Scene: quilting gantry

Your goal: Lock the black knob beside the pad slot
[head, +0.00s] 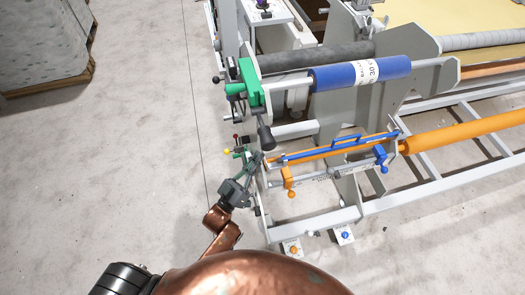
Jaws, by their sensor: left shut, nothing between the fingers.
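My left gripper (255,162) is at the near left end of the gantry frame, its fingers shut and empty. It is beside the left end of a blue and orange slotted rail (335,147), which may be the pad slot. A dark, tapered handle (266,138) is just above the fingertips. A small black knob (216,79) sticks out left of a green bracket (250,88). I cannot tell which of these dark parts is the black knob of the task, or whether the gripper touches anything. My right gripper is not in view.
A blue roll (361,73) and a dark grey roller (315,56) lie above the rail. Small red (236,136) and yellow (228,152) knobs stick out left of the frame. An orange tube (465,131) extends right. The floor (120,150) to the left is clear.

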